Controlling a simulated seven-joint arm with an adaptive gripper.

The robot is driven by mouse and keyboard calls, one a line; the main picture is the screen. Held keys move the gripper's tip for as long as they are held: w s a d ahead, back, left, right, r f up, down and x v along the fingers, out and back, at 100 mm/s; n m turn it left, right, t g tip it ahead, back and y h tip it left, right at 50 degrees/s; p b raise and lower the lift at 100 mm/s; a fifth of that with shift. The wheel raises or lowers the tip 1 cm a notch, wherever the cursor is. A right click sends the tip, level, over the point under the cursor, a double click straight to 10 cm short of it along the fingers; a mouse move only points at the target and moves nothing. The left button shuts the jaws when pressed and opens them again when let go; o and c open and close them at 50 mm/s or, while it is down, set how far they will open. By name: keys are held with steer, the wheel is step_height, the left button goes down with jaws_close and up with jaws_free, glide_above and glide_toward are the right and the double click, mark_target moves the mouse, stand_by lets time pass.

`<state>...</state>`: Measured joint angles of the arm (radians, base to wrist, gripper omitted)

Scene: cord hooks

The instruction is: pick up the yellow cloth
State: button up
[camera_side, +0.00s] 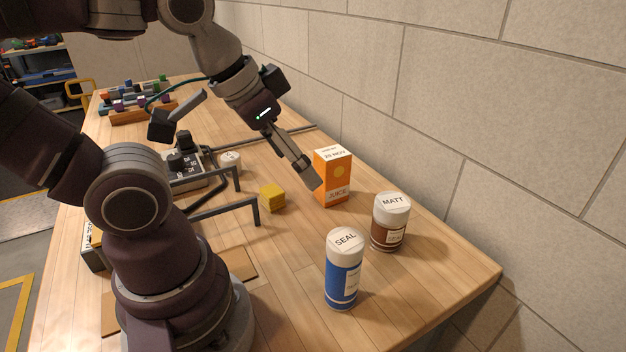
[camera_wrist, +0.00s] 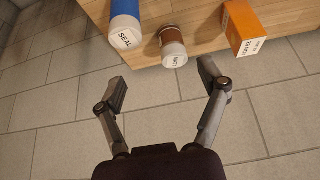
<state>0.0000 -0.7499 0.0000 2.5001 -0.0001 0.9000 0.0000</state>
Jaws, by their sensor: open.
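The yellow cloth (camera_side: 272,198) looks like a small folded block lying on the wooden table in the side view, near the end of a dark hook arm. It does not show in the wrist view. My gripper (camera_side: 306,174) is above the table, up and to the right of the cloth in the side view, close to the juice carton. In the wrist view my gripper (camera_wrist: 165,86) has its two fingers spread wide with nothing between them.
An orange juice carton (camera_side: 332,178), a brown MATT jar (camera_side: 389,224) and a blue SEAL bottle (camera_side: 343,272) stand to the right. Dark hook arms (camera_side: 228,210) reach out at left of the cloth. A white-lidded jar (camera_side: 231,160) stands behind.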

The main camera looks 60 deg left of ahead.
steer(key=n+g+h, duration=0.2)
steer(key=n+g, duration=0.3)
steer(key=n, duration=1.4)
glide_above(271, 190)
step_height(271, 190, down, 9)
steer(key=shift+n, duration=0.3)
step_height(271, 190, down, 10)
steer(key=shift+f, duration=0.5)
steer(key=shift+r, duration=0.1)
steer(key=c, duration=1.2)
